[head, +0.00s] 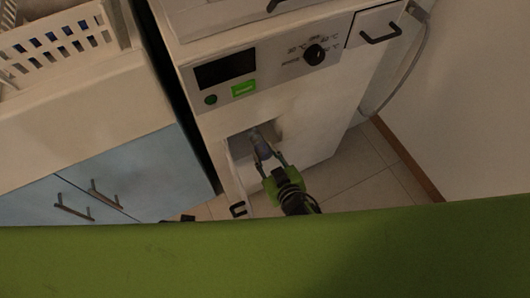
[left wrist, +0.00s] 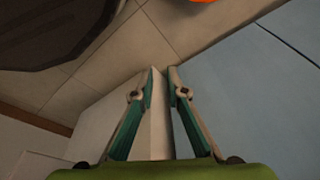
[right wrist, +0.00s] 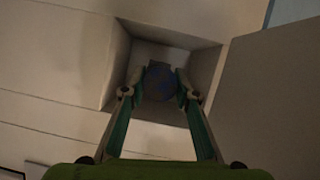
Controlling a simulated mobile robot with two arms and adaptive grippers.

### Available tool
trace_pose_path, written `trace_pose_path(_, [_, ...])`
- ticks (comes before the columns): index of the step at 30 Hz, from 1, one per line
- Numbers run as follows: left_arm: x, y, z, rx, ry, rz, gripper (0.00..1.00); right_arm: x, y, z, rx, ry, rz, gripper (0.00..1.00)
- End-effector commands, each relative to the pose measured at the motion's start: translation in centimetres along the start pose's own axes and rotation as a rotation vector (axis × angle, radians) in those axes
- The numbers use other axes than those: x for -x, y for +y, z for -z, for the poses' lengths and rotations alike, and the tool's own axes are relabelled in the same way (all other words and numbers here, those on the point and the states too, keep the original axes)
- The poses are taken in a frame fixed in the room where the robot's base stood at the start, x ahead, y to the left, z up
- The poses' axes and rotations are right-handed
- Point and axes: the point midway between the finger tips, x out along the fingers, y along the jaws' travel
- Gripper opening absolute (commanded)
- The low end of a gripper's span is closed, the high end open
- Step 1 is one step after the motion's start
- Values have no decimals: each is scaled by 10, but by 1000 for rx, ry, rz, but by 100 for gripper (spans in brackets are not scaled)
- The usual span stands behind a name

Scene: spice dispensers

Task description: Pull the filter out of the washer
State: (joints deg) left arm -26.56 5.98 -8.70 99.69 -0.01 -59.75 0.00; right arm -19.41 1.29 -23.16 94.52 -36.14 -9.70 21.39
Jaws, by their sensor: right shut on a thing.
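The washer (head: 285,105) is the white machine in the middle of the head view. A square recess is open low on its front. The filter (head: 262,143), a grey-blue round piece, sits in the recess and also shows in the right wrist view (right wrist: 160,85). My right gripper (head: 269,157) is at the recess mouth, shut on the filter with a finger on each side. The filter's inner end is hidden. My left gripper (left wrist: 162,69) is away from the filter, its fingertips a small gap apart with nothing seen held.
The recess's hatch door (head: 236,180) hangs open on the left, with a dark handle. A blue-doored cabinet (head: 150,175) stands left of the washer, with a white basket (head: 60,45) above. A hose runs down the right wall. Tiled floor (head: 350,165) is free right of the washer.

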Motion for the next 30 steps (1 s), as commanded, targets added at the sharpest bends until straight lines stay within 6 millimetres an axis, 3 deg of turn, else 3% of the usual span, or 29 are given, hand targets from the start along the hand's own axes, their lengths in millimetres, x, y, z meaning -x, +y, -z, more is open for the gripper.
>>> trace_pose_path(7, [0, 1, -1, 0, 6, -1, 14, 10, 0, -4, -1, -1, 0, 0])
trace_pose_path(21, [-20, 2, -20, -2, -15, -3, 14, 35, 0, -14, -1, 0, 0, 0])
trace_pose_path(30, [-24, 2, -23, -3, -21, -3, 14, 37, 0, -15, -1, 1, 0, 0])
